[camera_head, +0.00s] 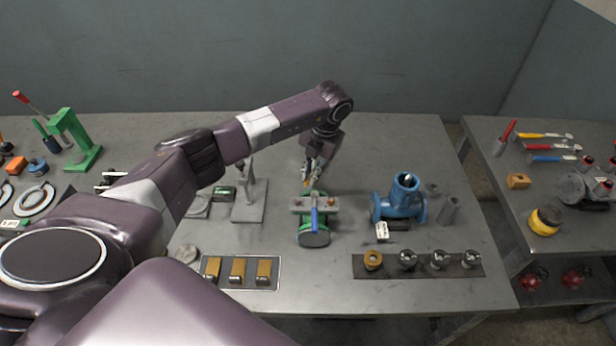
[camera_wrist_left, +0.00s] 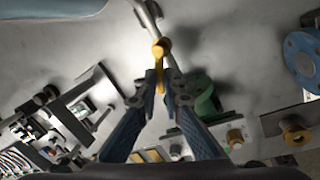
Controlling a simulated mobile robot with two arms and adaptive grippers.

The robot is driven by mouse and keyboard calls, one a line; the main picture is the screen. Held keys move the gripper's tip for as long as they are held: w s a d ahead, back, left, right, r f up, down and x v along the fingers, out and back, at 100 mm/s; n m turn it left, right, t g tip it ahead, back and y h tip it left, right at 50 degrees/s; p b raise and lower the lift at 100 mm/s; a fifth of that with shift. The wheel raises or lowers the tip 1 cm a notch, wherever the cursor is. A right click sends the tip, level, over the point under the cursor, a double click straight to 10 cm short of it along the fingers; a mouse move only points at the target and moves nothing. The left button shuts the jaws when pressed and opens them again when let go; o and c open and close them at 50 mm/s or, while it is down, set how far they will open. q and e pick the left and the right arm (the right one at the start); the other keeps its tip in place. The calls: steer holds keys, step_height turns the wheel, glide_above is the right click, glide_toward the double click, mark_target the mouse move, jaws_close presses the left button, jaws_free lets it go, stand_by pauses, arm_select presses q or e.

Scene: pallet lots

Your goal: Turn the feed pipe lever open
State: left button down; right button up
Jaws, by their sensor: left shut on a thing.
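My left gripper (camera_head: 312,176) reaches down over the middle of the bench, just behind the green valve body (camera_head: 312,239) with its blue handle (camera_head: 315,219). In the left wrist view, my left gripper (camera_wrist_left: 163,82) is shut on a small yellow lever (camera_wrist_left: 159,49). The lever lies across or beside a grey pipe-like rod (camera_wrist_left: 149,16); I cannot tell how they join. Part of the green body (camera_wrist_left: 204,96) shows to the right of the fingers. The fingers hide the lower part of the lever. My right gripper is in neither view.
A blue flanged pipe fitting (camera_head: 401,199) stands to the right. A grey stand (camera_head: 249,207) is left of the valve. A tray of brass blocks (camera_head: 237,286) and a dark strip with knobs (camera_head: 418,271) lie in front. The bench behind is clear.

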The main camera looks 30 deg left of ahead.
arm_select(q)
steer(key=shift+w+d+n+g+b, duration=0.2)
steer(key=shift+d+n+b, duration=0.3)
steer(key=shift+n, duration=0.6)
steer(key=shift+w+d+n+g+b, duration=0.1)
steer(key=shift+d+n+g+b, duration=0.1)
steer(key=shift+n+b, duration=0.7)
steer(key=shift+n, duration=0.4)
steer(key=c, duration=2)
jaws_free()
steer(key=shift+f, duration=0.1)
steer(key=shift+c, duration=0.2)
steer(key=shift+a, duration=0.1)
steer(key=v, duration=1.2)
